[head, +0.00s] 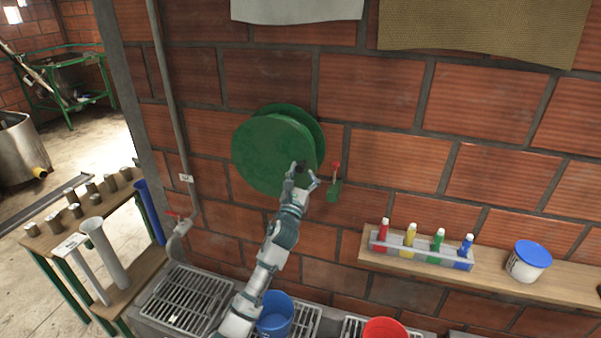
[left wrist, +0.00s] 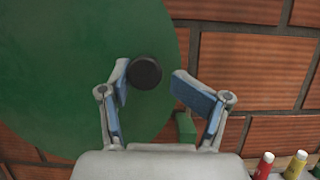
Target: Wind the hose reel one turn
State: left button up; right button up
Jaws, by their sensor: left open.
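The green hose reel (head: 266,152) is a round drum mounted on the brick wall, and its face fills the left of the left wrist view (left wrist: 60,70). A dark round crank knob (left wrist: 146,72) stands out near the reel's right edge. My left gripper (head: 303,178) is at the lower right of the reel. In the left wrist view my left gripper (left wrist: 160,92) is open, with the knob between its fingers, nearer the left finger. I cannot tell whether the left finger touches it. The right gripper is not in view.
A green bracket with a red-tipped lever (head: 336,182) is just right of my gripper. A wooden shelf (head: 490,277) holds a rack of coloured bottles (head: 421,249) and a white tub (head: 528,262). A pipe with a red-handled tap (head: 178,220), blue bucket (head: 275,318) and red bucket (head: 385,330) are below.

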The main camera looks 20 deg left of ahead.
pick_arm(q)
jog(key=shift+w+d+f, duration=0.2)
jog(key=shift+w+d, duration=0.2)
jog(key=shift+d, duration=0.25)
jog(key=o, duration=0.4)
jog(key=shift+w+d, duration=0.1)
jog(key=a, duration=0.4)
jog(key=shift+s+a, duration=0.15)
jog(key=shift+s, duration=0.25)
grip_shut()
jog(key=shift+d, duration=0.45)
jog(key=shift+s+d+r, duration=0.1)
jog(key=shift+d, duration=0.35)
jog(key=shift+a, duration=0.35)
jog(key=shift+d, duration=0.1)
jog(key=shift+f, duration=0.2)
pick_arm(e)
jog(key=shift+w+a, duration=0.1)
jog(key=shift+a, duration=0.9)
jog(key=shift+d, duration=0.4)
